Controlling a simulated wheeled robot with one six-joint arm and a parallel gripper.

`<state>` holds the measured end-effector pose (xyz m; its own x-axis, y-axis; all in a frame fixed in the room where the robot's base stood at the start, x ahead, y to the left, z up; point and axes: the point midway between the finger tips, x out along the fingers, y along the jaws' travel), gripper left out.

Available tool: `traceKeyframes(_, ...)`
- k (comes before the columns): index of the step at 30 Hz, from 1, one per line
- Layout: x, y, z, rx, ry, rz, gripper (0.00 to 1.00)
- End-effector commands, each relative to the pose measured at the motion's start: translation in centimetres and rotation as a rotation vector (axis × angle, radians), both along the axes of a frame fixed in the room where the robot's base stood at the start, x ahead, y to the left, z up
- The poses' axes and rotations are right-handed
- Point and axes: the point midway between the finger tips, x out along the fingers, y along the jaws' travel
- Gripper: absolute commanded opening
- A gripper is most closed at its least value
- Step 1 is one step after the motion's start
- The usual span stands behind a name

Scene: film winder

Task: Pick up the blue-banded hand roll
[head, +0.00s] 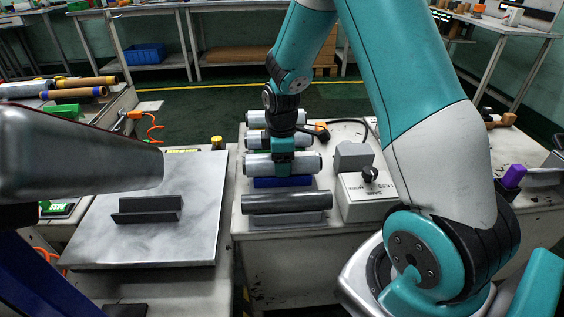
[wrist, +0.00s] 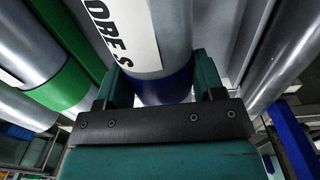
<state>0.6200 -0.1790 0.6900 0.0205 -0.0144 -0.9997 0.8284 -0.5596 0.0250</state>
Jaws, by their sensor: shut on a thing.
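The blue-banded hand roll is a grey-silver cylinder with a white printed label and a dark blue band. In the head view the hand roll (head: 257,164) lies crosswise under my gripper (head: 283,166), just above a blue cradle (head: 283,183). I cannot tell whether it touches the cradle. In the wrist view the hand roll (wrist: 166,88) sits between the two teal fingers of my gripper (wrist: 163,82), which are shut on it at the blue band. The fingers hide part of the band.
A green-banded roll (wrist: 72,85) lies close beside the fingers in the wrist view. A control box with a knob (head: 368,190) is at the right. A metal plate (head: 150,235) with a dark bracket is at the left.

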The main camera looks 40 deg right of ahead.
Motion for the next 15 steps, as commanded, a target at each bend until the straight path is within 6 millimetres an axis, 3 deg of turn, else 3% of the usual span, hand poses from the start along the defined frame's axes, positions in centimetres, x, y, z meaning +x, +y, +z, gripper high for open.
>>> traceKeyframes(8, 0.1, 0.0, 4.4, -0.001, -0.007, 0.0, 0.31)
traceKeyframes(15, 0.1, 0.0, 11.6, -0.002, -0.008, 0.0, 0.31)
